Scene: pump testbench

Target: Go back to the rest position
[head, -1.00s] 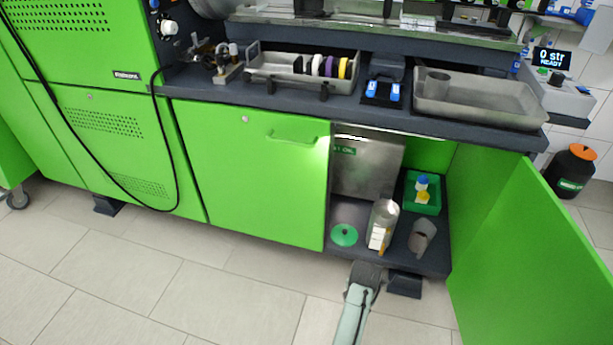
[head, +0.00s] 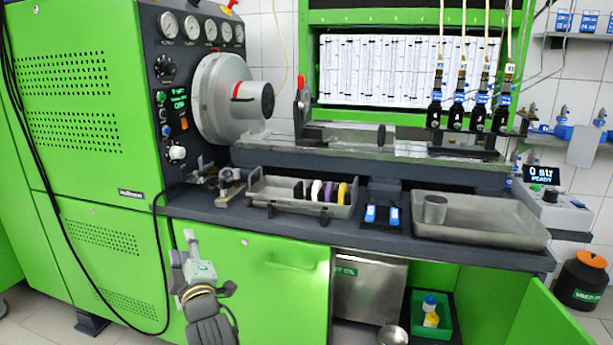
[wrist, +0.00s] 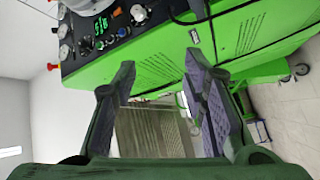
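My gripper (wrist: 160,62) is open in the wrist view, its two dark fingers spread wide with nothing held between them. In the head view my arm is raised in front of the closed green cabinet door (head: 270,270), left of the open compartment, and apart from the worktop things. The wrist view looks along the green bench front (wrist: 150,65), which appears tilted, with the control panel at upper left.
The worktop holds a tray with several coloured rings (head: 331,188), blue-marked blocks (head: 382,214) and a large metal tray (head: 480,232). Below, an open green door (head: 560,320) juts out at right. A green bin (head: 444,318) and a metal bowl (head: 392,334) show inside. A black canister (head: 583,283) stands far right.

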